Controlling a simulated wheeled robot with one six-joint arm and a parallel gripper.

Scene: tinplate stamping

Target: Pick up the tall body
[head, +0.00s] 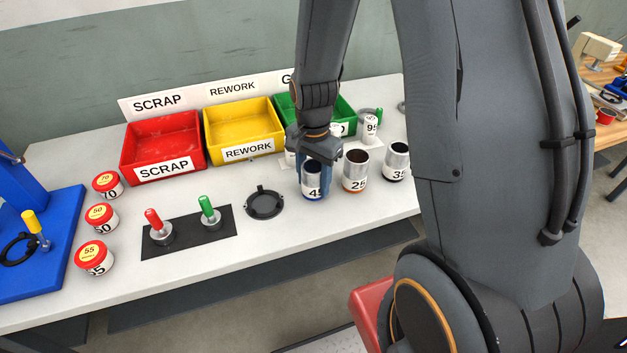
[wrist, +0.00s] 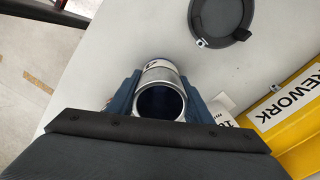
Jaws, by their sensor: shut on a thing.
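My gripper (head: 314,172) points down and is shut on an open metal can body (head: 312,190) with a blue base band and a label starting with 4. In the wrist view the two blue fingers of my gripper (wrist: 160,98) press on either side of this can body (wrist: 160,73), whose round open mouth faces the camera. It looks upright. I cannot tell whether its base touches the table. To its right stand can body 25 (head: 355,172) with an orange base band and can body 35 (head: 396,161) with a dark band.
Red (head: 163,144), yellow (head: 243,130) and green (head: 350,115) bins line the back. A black round ring fixture (head: 264,203) lies left of the held can. Red-lidded cans (head: 101,217) and a black plate with two handled tools (head: 187,231) are further left.

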